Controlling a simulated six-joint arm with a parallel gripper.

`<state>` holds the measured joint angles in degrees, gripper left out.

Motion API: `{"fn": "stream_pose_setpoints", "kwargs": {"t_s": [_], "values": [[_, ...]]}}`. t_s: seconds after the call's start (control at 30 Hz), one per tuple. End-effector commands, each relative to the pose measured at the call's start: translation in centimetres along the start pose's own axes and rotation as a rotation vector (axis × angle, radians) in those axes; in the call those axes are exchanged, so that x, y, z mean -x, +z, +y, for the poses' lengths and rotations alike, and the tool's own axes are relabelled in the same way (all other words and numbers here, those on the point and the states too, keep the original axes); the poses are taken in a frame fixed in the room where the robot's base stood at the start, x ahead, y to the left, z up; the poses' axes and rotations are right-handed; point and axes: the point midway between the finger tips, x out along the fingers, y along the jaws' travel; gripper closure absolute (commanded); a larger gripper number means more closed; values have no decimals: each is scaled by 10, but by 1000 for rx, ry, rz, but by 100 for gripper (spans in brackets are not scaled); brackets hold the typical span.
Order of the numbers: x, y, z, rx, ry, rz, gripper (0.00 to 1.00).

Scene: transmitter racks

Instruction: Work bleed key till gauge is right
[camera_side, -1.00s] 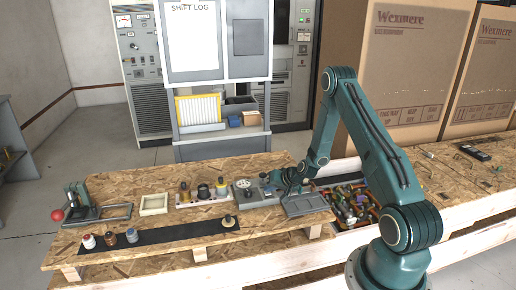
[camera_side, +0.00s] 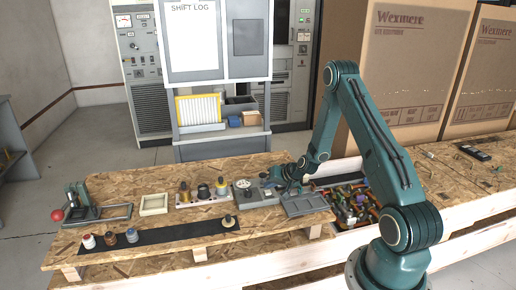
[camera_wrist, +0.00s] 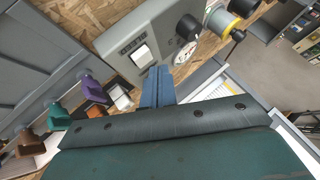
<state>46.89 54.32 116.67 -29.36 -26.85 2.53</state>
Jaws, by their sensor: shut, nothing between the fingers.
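A grey box (camera_wrist: 122,66) carries a pale square key (camera_wrist: 142,55) with a dark label beside it, too blurred to read. The gauge also shows in the side view (camera_side: 243,184). My gripper (camera_wrist: 158,73) is shut and empty, its blue fingertips close to the key's lower right edge. I cannot tell whether they touch it. In the side view my gripper (camera_side: 270,185) is low over the box, mostly hidden by the wrist.
A grey tray (camera_side: 305,203) lies right of the box, and a crate of coloured parts (camera_side: 355,205) stands farther right. Several bottles (camera_side: 204,190) stand in a holder to the left. A dark mat (camera_side: 160,235) and a red-knobbed press (camera_side: 75,200) are farther left.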

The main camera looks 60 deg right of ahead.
Motion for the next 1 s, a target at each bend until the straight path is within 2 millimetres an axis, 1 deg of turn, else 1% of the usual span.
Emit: {"fn": "stream_pose_setpoints", "kwargs": {"t_s": [0.37, 1.0], "values": [[4, -4, -3, 1, -1, 1, 100], [33, -24, -24, 1, 0, 1, 100]]}}
